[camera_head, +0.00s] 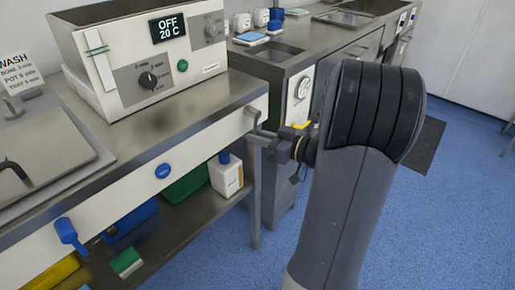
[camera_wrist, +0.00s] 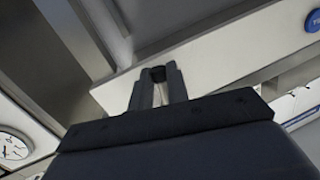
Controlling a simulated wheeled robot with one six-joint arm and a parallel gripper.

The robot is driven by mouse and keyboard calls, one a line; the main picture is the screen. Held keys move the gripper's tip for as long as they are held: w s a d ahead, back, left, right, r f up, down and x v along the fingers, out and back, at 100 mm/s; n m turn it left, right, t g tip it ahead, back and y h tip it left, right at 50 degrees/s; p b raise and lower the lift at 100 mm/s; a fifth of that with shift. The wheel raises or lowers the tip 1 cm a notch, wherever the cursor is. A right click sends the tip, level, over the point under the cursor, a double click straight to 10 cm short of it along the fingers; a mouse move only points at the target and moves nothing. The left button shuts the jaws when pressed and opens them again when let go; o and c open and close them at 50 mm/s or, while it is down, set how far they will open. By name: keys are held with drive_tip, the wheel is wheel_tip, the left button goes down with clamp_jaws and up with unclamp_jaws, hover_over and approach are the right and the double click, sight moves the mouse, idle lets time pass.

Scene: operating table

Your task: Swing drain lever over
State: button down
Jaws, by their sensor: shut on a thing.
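My gripper (camera_head: 264,137) reaches in from the right to the right end of the white front panel under the bench top. In the wrist view, its two grey fingers (camera_wrist: 158,80) are closed around a small dark piece (camera_wrist: 157,73), which looks like the end of the drain lever. A grey fitting (camera_head: 252,113) shows on the panel just above the fingers in the head view. The rest of the lever is hidden by the fingers, so its angle cannot be told.
A heated bath unit (camera_head: 150,60) reading OFF 20 C stands on the bench. A white container (camera_head: 226,174) stands on the shelf below. Blue floor (camera_head: 270,262) is open in front.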

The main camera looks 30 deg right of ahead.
drive_tip(key=b, duration=0.2)
drive_tip(key=n+b, duration=0.1)
drive_tip(key=shift+w+d+f+b, duration=0.15)
drive_tip(key=shift+d+b, duration=0.2)
drive_tip(key=shift+b, duration=0.05)
drive_tip(key=shift+h, duration=0.3)
drive_tip(key=c, duration=1.4)
unclamp_jaws()
drive_tip(key=p+v, duration=0.1)
drive_tip(key=v, duration=1)
drive_tip(key=shift+w, duration=0.1)
